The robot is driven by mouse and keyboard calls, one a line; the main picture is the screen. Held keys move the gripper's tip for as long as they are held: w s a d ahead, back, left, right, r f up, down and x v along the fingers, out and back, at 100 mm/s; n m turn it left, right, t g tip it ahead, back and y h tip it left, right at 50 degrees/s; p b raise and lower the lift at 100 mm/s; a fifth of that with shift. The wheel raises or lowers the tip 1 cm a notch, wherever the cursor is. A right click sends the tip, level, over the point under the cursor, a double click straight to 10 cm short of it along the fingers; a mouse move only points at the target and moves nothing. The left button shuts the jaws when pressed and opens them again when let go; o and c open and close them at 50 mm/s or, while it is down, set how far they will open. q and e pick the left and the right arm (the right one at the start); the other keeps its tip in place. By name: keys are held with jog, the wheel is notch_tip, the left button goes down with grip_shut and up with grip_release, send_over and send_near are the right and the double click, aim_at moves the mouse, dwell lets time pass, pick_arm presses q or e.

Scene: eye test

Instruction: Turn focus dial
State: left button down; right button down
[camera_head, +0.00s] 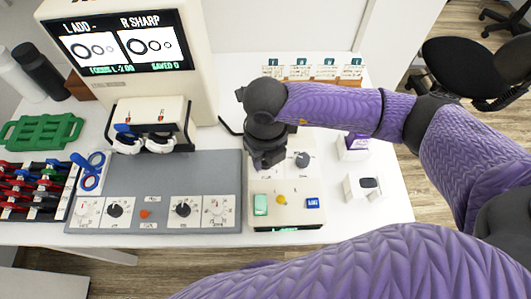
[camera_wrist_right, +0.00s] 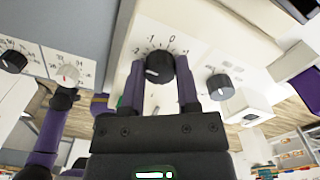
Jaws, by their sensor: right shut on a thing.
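The black dial (camera_wrist_right: 160,67) with a white mark on its left side sits on a cream panel with a printed number scale in the right wrist view. My right gripper (camera_wrist_right: 172,82) has one finger on each side of it and is shut on it. In the head view my right gripper (camera_head: 266,158) comes down over the cream console (camera_head: 280,182) and hides this dial. A second dial (camera_head: 302,159) on the console stands clear, right of the gripper. The screen (camera_head: 118,42) reads "L ADD -" and "R SHARP", with ring pictures.
The console front carries green (camera_head: 260,205), yellow (camera_head: 282,199) and blue (camera_head: 312,203) buttons. A grey panel (camera_head: 150,170) with several dials lies left of it. A small white box (camera_head: 361,188) stands to the right. A green rack (camera_head: 40,131) is at far left.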

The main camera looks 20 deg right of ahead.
pick_arm(q)
jog(key=shift+w+d+f, duration=0.1)
jog(key=shift+d, duration=0.2)
pick_arm(e)
jog(key=shift+n, duration=0.3)
jog(key=shift+n+b, duration=0.3)
jog(key=shift+n, duration=0.7)
jog(key=n+b, duration=0.1)
jog(key=n, duration=0.2)
jog(key=shift+n, duration=0.7)
pick_arm(q)
jog(key=shift+s+a+f+b, duration=0.4)
jog(key=shift+s+a+f, duration=0.45)
jog(key=shift+f, duration=0.2)
pick_arm(e)
jog(key=shift+n, duration=0.8)
pick_arm(q)
jog(key=shift+w, duration=0.4)
jog(key=shift+d, duration=0.1)
